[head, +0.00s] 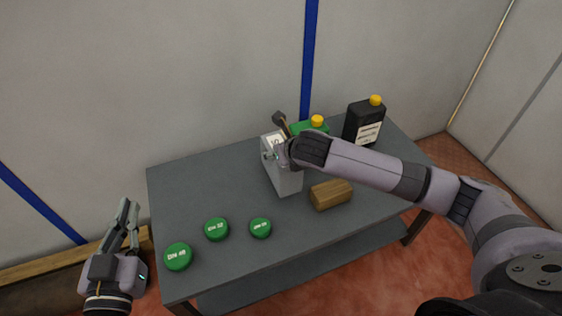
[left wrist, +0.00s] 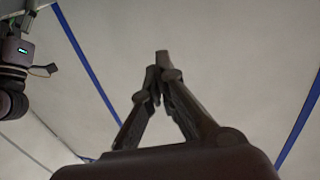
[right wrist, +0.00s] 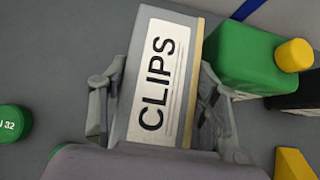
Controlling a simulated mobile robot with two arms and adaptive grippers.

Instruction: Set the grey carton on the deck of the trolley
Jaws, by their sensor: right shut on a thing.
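The grey carton (head: 285,182) is at the middle of the grey table, towards its back. In the right wrist view the carton (right wrist: 152,80) shows a white label reading CLIPS. My right gripper (right wrist: 160,105) has one finger against each side of it and is shut on it. I cannot tell whether its base touches the tabletop. In the head view my right wrist hides part of its upper end. My left gripper (head: 128,208) is empty, beside the table's left end. Its fingertips meet in the left wrist view (left wrist: 162,72). I cannot make out a trolley.
On the grey table (head: 195,185), several green round tins (head: 217,229) stand at front left. A brown block (head: 331,195) lies right of the carton. A green container (head: 301,128) and a black bottle (head: 363,124), both yellow-capped, stand behind. The back left tabletop is clear.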

